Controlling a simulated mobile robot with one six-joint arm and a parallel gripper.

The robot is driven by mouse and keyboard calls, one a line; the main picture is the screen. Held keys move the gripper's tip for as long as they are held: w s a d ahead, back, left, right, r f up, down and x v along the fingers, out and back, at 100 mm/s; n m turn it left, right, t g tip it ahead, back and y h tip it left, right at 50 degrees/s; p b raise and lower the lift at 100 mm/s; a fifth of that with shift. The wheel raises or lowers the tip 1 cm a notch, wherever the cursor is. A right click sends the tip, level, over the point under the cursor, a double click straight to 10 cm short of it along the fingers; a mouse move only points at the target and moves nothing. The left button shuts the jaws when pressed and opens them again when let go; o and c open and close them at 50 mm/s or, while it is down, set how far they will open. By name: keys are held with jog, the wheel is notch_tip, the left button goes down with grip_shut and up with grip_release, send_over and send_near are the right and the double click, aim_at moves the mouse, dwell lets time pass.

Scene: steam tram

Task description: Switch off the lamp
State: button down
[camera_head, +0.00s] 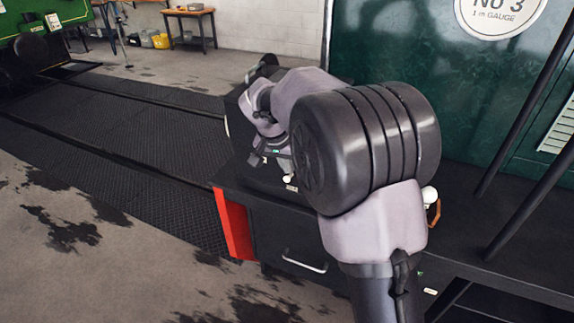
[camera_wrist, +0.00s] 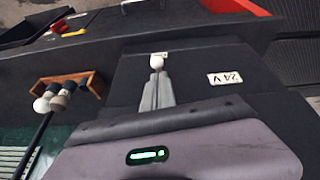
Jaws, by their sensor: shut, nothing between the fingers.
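My gripper (camera_wrist: 157,82) is shut with nothing between its fingers. In the wrist view its tips are right at a small white ball-shaped knob (camera_wrist: 157,62) on a dark box; I cannot tell whether they touch. A white label reading 24 V (camera_wrist: 225,78), upside down in this view, sits beside the knob. In the head view the white knob (camera_head: 287,178) shows just below the gripper, and my arm covers much of that area. I cannot make out a lit lamp in either view.
A wooden rack (camera_wrist: 68,83) with several round-ended pieces stands left of the gripper in the wrist view. The dark bench has a red side panel (camera_head: 234,224) and a drawer handle (camera_head: 304,262). Dark poles (camera_head: 530,100) rise at the right. Floor at left is clear.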

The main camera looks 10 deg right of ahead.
jog(key=shift+s+a+f+b, duration=0.15)
jog(key=shift+s+f+b, duration=0.1)
jog(key=shift+b, duration=0.05)
dwell(0.4)
jog(key=shift+s+a+f+b, duration=0.35)
jog(key=shift+s+f+b, duration=0.15)
jog(key=shift+f+b, duration=0.1)
jog(key=shift+r, duration=0.2)
jog(key=shift+w+d+r+p, duration=0.2)
jog(key=shift+w+p, duration=0.1)
jog(key=shift+p, duration=0.15)
jog(key=shift+w+d+r, duration=0.1)
jog(key=shift+w+d, duration=0.1)
jog(key=shift+w, duration=0.1)
jog(key=shift+r+p, duration=0.1)
jog(key=shift+p, duration=0.2)
